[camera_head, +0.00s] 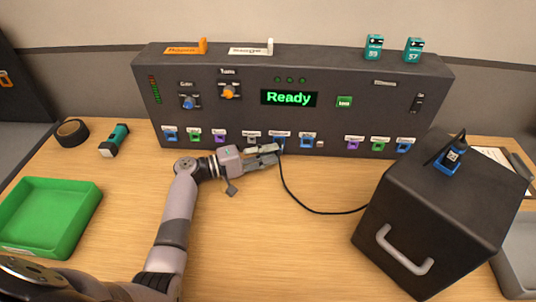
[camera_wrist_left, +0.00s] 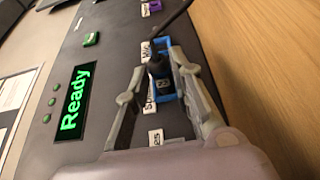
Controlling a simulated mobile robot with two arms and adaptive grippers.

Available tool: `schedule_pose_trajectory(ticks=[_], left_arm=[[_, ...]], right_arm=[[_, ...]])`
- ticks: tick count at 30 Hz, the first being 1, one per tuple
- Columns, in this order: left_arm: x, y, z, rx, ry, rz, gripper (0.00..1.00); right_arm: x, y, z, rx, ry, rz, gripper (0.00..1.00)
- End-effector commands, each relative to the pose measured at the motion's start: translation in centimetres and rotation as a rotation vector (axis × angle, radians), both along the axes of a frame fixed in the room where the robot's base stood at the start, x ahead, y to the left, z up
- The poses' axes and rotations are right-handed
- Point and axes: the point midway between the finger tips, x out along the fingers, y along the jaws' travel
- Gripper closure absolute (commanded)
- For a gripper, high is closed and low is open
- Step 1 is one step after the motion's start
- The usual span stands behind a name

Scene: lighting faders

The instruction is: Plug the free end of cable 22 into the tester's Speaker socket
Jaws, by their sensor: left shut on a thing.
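The tester (camera_head: 330,97) is a wide dark panel at the back of the table, its screen reading "Ready". A row of coloured sockets with small labels runs along its lower front; I cannot read which is Speaker. My left gripper (camera_head: 277,151) is shut on the cable's plug, close to the panel below the middle blue sockets. In the left wrist view the black cable end (camera_wrist_left: 157,66) shows between the fingers, against blue parts. Fingers partly hide the socket, so I cannot tell whether the plug is inserted. The black cable (camera_head: 308,208) curves right toward a black box. My right gripper is out of view.
The table's middle front is clear.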

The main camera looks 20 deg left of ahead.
Motion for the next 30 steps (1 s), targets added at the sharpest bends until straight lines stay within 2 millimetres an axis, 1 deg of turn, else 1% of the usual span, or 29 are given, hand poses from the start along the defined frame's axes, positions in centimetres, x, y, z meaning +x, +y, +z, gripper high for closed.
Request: schedule_pose_trajectory(ticks=[14,15,25,30], left_arm=[[0.04,0.06,0.09,0.0,-0.001,0.002,1.0],[0.04,0.06,0.09,0.0,-0.001,0.002,0.76],[0.02,0.04,0.06,0.0,0.0,0.001,0.55],[0.01,0.03,0.04,0.0,0.0,0.001,0.55]], right_arm=[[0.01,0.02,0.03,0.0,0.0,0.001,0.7],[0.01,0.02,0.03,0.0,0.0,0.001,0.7],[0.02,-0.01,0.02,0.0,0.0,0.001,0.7],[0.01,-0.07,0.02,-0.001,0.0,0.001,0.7]])
